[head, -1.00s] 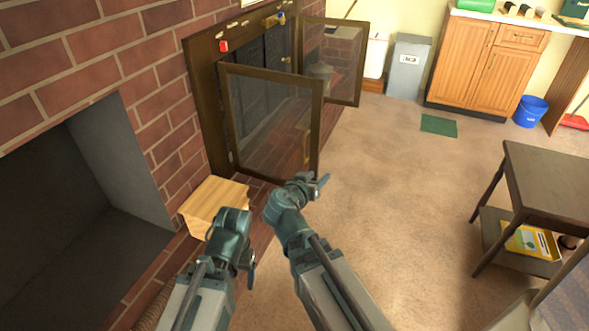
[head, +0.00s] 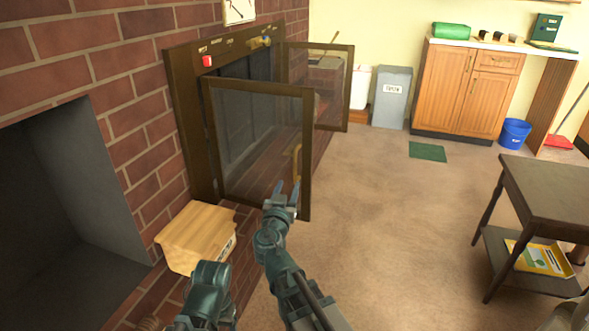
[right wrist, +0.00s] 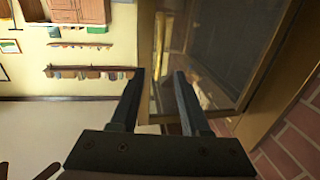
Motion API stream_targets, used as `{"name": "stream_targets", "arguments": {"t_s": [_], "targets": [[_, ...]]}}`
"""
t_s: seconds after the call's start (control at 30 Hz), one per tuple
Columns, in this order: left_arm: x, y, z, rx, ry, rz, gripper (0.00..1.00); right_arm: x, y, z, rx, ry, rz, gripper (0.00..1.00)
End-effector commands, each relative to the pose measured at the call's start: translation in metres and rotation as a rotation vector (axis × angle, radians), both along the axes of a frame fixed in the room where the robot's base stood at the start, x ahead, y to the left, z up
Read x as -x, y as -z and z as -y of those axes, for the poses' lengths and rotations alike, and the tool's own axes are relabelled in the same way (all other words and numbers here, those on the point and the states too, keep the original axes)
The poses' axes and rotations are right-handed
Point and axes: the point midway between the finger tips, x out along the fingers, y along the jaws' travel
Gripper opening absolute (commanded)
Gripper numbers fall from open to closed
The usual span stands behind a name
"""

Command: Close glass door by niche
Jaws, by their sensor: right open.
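The near glass door (head: 262,140), brown-framed, stands open beside the dark niche (head: 60,200) in the brick wall. A brass handle (head: 297,165) is on its free edge. A second glass door (head: 332,90) stands open farther back. My right gripper (head: 283,188) is open and empty at the near door's lower free corner, just below the handle. In the right wrist view its fingers (right wrist: 160,75) point at the door's frame and glass (right wrist: 240,35); contact cannot be told. My left arm (head: 210,280) is low in the head view; its fingers cannot be made out.
A wooden box (head: 197,235) sits on the brick ledge below the near door's hinge side. A dark side table (head: 548,185) stands at right. The carpet (head: 390,220) between is clear. A grey bin (head: 391,97) and wooden cabinet (head: 465,90) are at the back.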

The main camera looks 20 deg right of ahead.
Motion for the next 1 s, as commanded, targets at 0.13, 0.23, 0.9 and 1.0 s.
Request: {"name": "stream_targets", "arguments": {"t_s": [0.13, 0.23, 0.9, 1.0], "targets": [[0.000, 0.000, 0.000, 0.000, 0.000, 0.000, 0.76, -0.033, 0.000, 0.015, 0.000, 0.004, 0.000, 0.46], [0.000, 0.000, 0.000, 0.000, 0.000, 0.000, 0.76, -0.052, 0.000, 0.023, 0.000, 0.003, -0.001, 0.46], [0.000, 0.000, 0.000, 0.000, 0.000, 0.000, 0.76, -0.104, 0.000, 0.051, 0.000, 0.002, -0.001, 0.46], [0.000, 0.000, 0.000, 0.000, 0.000, 0.000, 0.76, -0.104, 0.000, 0.051, 0.000, 0.001, -0.001, 0.46]]}}
